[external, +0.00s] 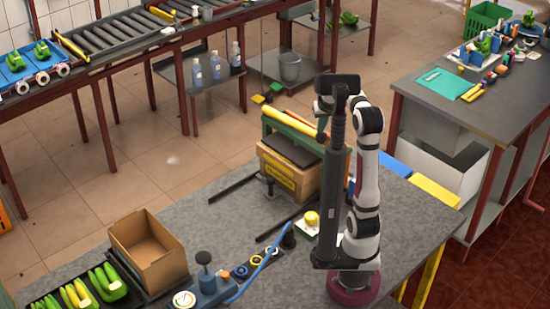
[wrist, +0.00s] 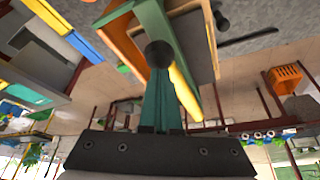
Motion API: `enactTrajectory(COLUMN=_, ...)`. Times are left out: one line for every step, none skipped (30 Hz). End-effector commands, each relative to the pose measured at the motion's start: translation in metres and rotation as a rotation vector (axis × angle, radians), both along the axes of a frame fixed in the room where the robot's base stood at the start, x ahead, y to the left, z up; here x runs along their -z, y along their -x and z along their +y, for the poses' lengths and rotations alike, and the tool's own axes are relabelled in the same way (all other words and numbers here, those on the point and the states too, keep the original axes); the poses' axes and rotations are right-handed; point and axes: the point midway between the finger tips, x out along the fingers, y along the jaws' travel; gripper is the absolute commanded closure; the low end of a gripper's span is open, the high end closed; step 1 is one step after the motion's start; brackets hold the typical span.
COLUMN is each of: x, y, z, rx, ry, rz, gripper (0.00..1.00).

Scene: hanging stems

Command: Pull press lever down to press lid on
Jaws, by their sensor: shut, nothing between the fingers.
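The press has a green frame (external: 270,130) over a cardboard box (external: 275,178) with a yellow label. A yellow bar, which looks like the press lever (external: 292,124), runs along its top and ends in a dark ball knob (external: 321,137). A dark panel, perhaps the lid (external: 290,150), shows at the box top. In the wrist view the knob (wrist: 160,54) is right at the tips of my green fingers, with the yellow lever (wrist: 185,92) behind. My gripper (wrist: 161,72) is shut with nothing between its fingers; I cannot tell whether it touches the knob.
An open cardboard box (external: 148,255) and a dark tray of bananas (external: 85,292) stand at the bench's front left. A blue device (external: 208,288) and small round parts lie nearer the middle. Dark rails lie beside the press. The grey bench (external: 215,225) is clear left of the press.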

Motion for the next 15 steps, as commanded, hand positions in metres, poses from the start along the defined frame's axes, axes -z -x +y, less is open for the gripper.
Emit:
enactTrajectory(x=0.001, y=0.0, z=0.0001, rx=0.0, ry=0.0, rz=0.001, gripper=1.0)
enactTrajectory(x=0.0014, y=0.0001, z=0.0001, rx=0.0, ry=0.0, rz=0.001, gripper=1.0)
enactTrajectory(x=0.0021, y=0.0001, z=0.0001, rx=0.0, ry=0.0, rz=0.001, gripper=1.0)
enactTrajectory(x=0.0025, y=0.0001, z=0.0001, rx=0.0, ry=0.0, rz=0.0, gripper=1.0)
enactTrajectory(x=0.003, y=0.0001, z=0.0001, rx=0.0, ry=0.0, rz=0.0, gripper=1.0)
enactTrajectory(x=0.0036, y=0.0001, z=0.0, rx=-0.001, ry=0.0, rz=0.0, gripper=1.0)
enactTrajectory(x=0.0041, y=0.0001, z=0.0, rx=-0.001, ry=0.001, rz=0.001, gripper=1.0)
enactTrajectory(x=0.0045, y=0.0001, z=0.0, rx=-0.001, ry=0.001, rz=0.001, gripper=1.0)
enactTrajectory(x=0.0051, y=0.0001, z=0.0, rx=0.0, ry=0.0, rz=0.001, gripper=1.0)
enactTrajectory(x=0.0056, y=0.0002, z=0.0001, rx=0.0, ry=0.0, rz=0.001, gripper=1.0)
enactTrajectory(x=0.006, y=0.0002, z=0.0001, rx=0.0, ry=0.0, rz=0.001, gripper=1.0)
enactTrajectory(x=0.0066, y=0.0003, z=0.0, rx=0.0, ry=0.0, rz=0.001, gripper=1.0)
enactTrajectory(x=0.007, y=0.0002, z=0.0001, rx=0.0, ry=0.0, rz=0.001, gripper=1.0)
enactTrajectory(x=0.0075, y=0.0002, z=-0.0001, rx=0.0, ry=0.0, rz=0.001, gripper=1.0)
enactTrajectory(x=0.0081, y=0.0002, z=0.0001, rx=0.0, ry=0.0, rz=0.001, gripper=1.0)
